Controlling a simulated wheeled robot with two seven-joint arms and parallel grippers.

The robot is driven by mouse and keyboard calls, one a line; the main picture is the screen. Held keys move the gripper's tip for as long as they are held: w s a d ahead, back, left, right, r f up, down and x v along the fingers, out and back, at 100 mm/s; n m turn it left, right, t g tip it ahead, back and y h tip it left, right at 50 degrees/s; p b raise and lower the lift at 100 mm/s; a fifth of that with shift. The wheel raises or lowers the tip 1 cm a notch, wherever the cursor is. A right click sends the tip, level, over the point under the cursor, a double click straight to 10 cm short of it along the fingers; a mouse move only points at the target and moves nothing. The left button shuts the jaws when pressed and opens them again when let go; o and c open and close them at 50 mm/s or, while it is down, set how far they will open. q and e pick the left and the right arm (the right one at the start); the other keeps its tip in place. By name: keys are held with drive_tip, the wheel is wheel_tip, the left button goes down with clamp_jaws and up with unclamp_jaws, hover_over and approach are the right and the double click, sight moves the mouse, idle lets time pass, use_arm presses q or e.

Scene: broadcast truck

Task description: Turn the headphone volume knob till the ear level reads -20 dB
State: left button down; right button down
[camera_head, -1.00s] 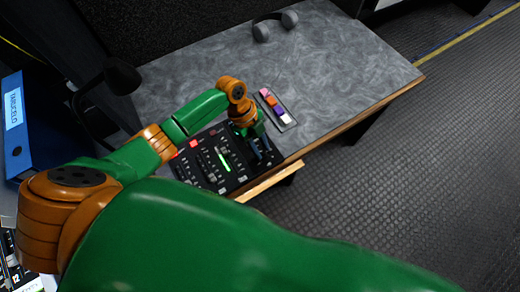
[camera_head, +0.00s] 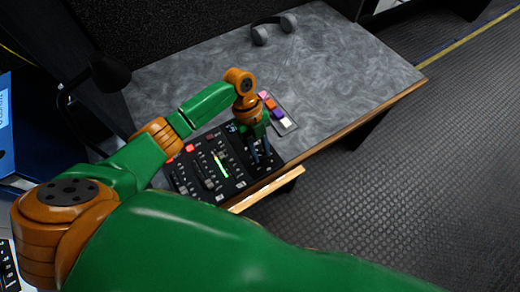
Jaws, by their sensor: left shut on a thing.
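The black mixing panel (camera_head: 188,183) lies at the near edge of the grey desk, with several sliders and red lit buttons. A lit green bar (camera_head: 220,164) stands on it; any numbers are too small to read. My left gripper (camera_head: 261,160) points down over the right part of the panel, its dark fingers shut on what appears to be the headphone volume knob. The knob is hidden by the fingers and wrist. My right gripper is not in view.
A strip of coloured buttons (camera_head: 277,110) lies just right of my left wrist. Grey headphones (camera_head: 272,29) rest at the desk's back. A dark microphone (camera_head: 110,73) stands left, near a blue binder (camera_head: 8,150). The right half of the desk (camera_head: 345,75) is clear.

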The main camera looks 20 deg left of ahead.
use_arm(q)
drive_tip(key=shift+s+f, duration=0.1)
drive_tip(key=c, duration=0.6)
unclamp_jaws()
drive_tip(key=v, duration=0.7)
